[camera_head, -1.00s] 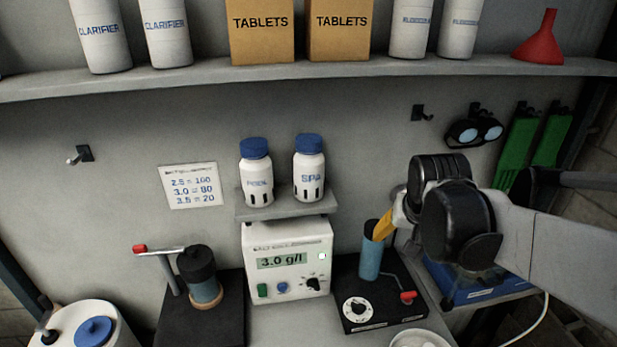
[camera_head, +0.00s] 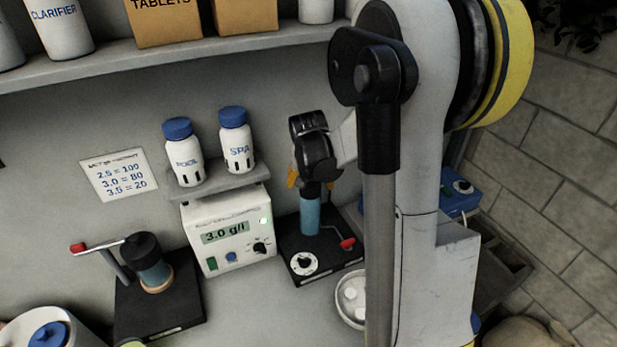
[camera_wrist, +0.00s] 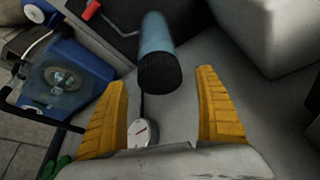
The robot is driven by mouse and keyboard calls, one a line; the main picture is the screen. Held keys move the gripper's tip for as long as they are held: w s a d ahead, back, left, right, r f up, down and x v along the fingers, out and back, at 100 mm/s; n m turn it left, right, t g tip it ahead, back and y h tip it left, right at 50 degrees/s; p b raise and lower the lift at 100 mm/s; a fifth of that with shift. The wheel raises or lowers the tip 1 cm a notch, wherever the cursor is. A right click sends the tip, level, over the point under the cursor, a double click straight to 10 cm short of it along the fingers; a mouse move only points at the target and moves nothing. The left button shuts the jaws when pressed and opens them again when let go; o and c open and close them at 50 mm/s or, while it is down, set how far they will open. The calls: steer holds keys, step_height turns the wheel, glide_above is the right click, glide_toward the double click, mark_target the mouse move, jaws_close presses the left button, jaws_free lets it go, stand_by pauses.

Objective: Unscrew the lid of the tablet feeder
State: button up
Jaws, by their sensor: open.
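The tablet feeder appears to be the upright blue cylinder (camera_head: 311,216) on a black base (camera_head: 330,247) with a dial and a red-ended handle. Its dark ribbed lid (camera_wrist: 160,74) faces the wrist camera. My gripper (camera_head: 312,184) is above the cylinder in the head view, with its yellow fingers to either side of the top. In the wrist view my gripper (camera_wrist: 166,88) is open and empty. The lid shows between and beyond the fingertips, apart from both. The wrist and arm partly hide the lid in the head view.
A grey tester reading 3.0 g/l (camera_head: 227,233) and a small shelf with two blue-capped bottles (camera_head: 236,143) stand left. A black-capped device (camera_head: 150,262) is further left. A white bowl (camera_head: 346,318) is in front. A blue unit (camera_wrist: 70,78) lies left in the wrist view.

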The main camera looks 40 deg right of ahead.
steer(key=shift+x, duration=0.8)
